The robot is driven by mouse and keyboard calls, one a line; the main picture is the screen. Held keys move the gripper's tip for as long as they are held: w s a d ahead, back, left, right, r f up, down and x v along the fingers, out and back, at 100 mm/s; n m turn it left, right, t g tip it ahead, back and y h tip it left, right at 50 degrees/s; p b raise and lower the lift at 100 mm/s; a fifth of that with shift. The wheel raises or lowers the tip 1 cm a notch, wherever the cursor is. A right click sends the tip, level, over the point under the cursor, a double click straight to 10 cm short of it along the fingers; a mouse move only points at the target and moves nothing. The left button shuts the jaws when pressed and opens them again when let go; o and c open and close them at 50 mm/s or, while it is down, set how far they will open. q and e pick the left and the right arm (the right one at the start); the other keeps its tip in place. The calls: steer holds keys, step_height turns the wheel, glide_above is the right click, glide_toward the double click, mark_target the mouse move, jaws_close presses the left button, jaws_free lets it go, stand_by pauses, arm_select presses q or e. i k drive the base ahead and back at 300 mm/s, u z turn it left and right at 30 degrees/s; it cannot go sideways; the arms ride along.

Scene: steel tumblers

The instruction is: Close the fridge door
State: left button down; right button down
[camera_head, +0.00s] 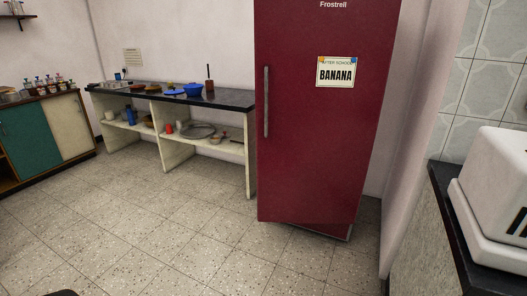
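A tall dark red fridge stands right of the middle of the head view, with its top cut off by the frame. Its door (309,150) faces me and has a long vertical metal handle (266,101) near its left edge. The door's bottom edge sits at an angle to the dark red base (328,230) under it, so the door looks slightly ajar. The inside is hidden and the width of any gap cannot be told. A "BANANA" note (336,72) is on the door. Neither of my grippers is in view.
Open tiled floor (190,225) lies in front and to the left of the fridge. A dark-topped shelf counter (225,99) with dishes stands to its left. A cabinet (40,140) is at far left. A counter with a white appliance (490,210) is close at right.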

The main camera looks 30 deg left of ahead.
mark_target(322, 67)
steer(key=k, duration=0.7)
steer(key=u, duration=0.75)
steer(key=i, duration=0.75)
steer(key=u, duration=0.5)
steer(key=i, duration=0.9)
steer(key=z, duration=0.9)
steer(key=i, duration=0.7)
steer(key=z, duration=0.75)
